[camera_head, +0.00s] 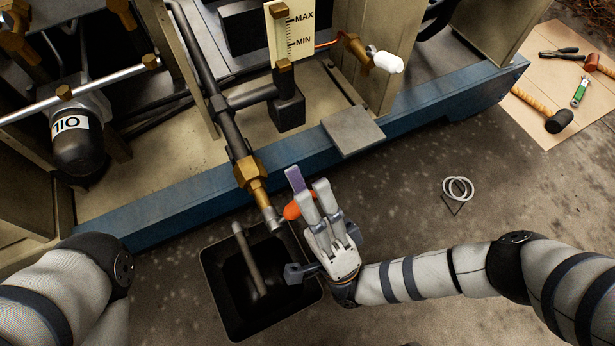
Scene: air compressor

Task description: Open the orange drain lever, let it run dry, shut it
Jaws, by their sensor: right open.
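The orange drain lever (299,206) sits at the lower end of a dark pipe with a brass valve (252,178), just outside the blue frame rail. My right gripper (307,195) is open, with its fingers right at the lever and partly hiding it. I cannot tell whether the fingers touch the lever. A black drain pan (219,300) stands on the floor below the pipe's outlet.
The blue rail (170,206) runs along the compressor's base. A level gauge (290,32) marked MAX and MIN and a dark OIL filter (77,145) are behind it. Rings (458,189) lie on the floor at right. Tools, including a hammer (558,121), lie on cardboard at upper right.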

